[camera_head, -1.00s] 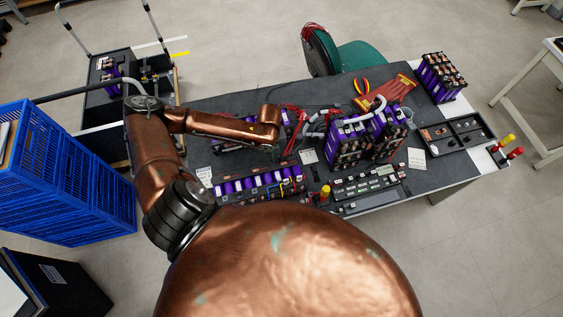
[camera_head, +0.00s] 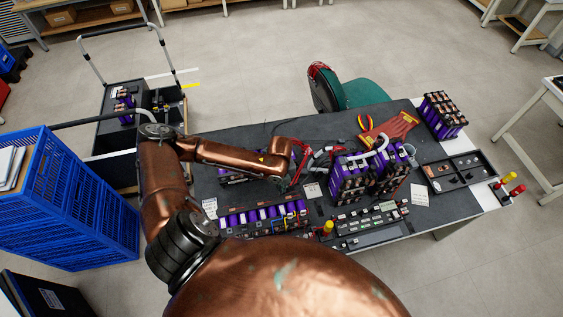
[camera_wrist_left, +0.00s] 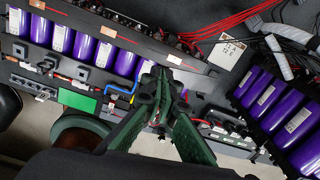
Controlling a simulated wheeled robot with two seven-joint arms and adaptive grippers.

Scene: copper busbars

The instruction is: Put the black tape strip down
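My left gripper (camera_wrist_left: 164,82) shows in the left wrist view as two green fingers drawn together at their tips. A thin dark piece, seemingly the black tape strip, lies between the tips, but its outline is hard to make out. The fingertips are over the right end of a row of purple battery cells (camera_wrist_left: 87,47), near the blue and yellow wires. In the head view, my left arm reaches over the table from the left and its fingers are not clear. My right gripper is not in view.
The dark table (camera_head: 440,205) also holds taller purple battery blocks (camera_head: 350,178), a black parts tray (camera_head: 463,170), red-handled tools (camera_head: 385,130) and a yellow-topped post (camera_head: 328,228). Red cables (camera_wrist_left: 232,20) lie behind the cell row. Blue crates (camera_head: 75,195) stand left of the table.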

